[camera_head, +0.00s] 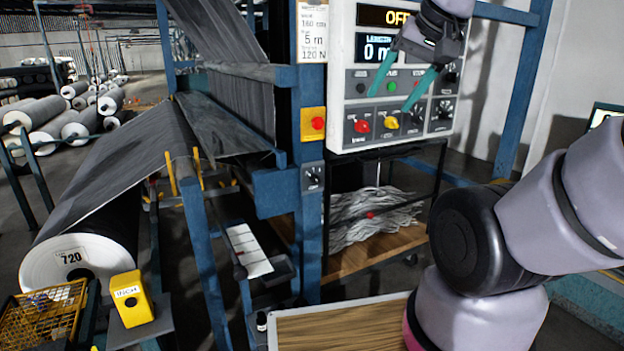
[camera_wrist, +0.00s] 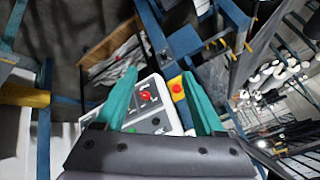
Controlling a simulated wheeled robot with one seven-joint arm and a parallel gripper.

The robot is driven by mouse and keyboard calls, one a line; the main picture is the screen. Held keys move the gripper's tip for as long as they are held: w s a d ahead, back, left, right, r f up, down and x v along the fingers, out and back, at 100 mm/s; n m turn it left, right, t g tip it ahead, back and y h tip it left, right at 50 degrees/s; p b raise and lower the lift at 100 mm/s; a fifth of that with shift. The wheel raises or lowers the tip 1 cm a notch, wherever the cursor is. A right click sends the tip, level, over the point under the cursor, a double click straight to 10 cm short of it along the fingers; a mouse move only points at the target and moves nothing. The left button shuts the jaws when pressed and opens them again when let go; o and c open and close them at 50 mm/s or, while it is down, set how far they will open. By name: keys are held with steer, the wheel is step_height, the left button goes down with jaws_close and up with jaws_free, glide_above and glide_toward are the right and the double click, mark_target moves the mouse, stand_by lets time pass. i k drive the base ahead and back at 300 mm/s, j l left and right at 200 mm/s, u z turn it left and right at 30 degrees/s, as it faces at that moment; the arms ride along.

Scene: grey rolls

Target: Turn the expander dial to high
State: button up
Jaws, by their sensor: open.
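A white control panel (camera_head: 345,80) stands at upper middle in the head view, its displays reading "OFF" and "0 m". Its lower row has a red knob (camera_head: 361,125), a yellow knob (camera_head: 391,122) and black knobs (camera_head: 444,108); another black knob (camera_head: 450,76) sits higher on the right. A separate small black dial (camera_head: 313,178) is on the blue post. The labels are too small to tell which is the expander dial. My gripper (camera_head: 391,100) is open and empty before the panel. The wrist view shows a red knob (camera_wrist: 146,96) between its teal fingers.
A red stop button on a yellow plate (camera_head: 313,124) is on the blue post left of the panel. A grey roll marked 720 (camera_head: 72,270) and a yellow box (camera_head: 131,299) are at lower left. A wooden tabletop (camera_head: 335,330) is in front.

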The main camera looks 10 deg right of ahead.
mark_target(314, 178)
steer(key=j, duration=0.65)
steer(key=i+j, duration=0.1)
steer(key=j, duration=0.6)
steer(key=i+z, duration=0.05)
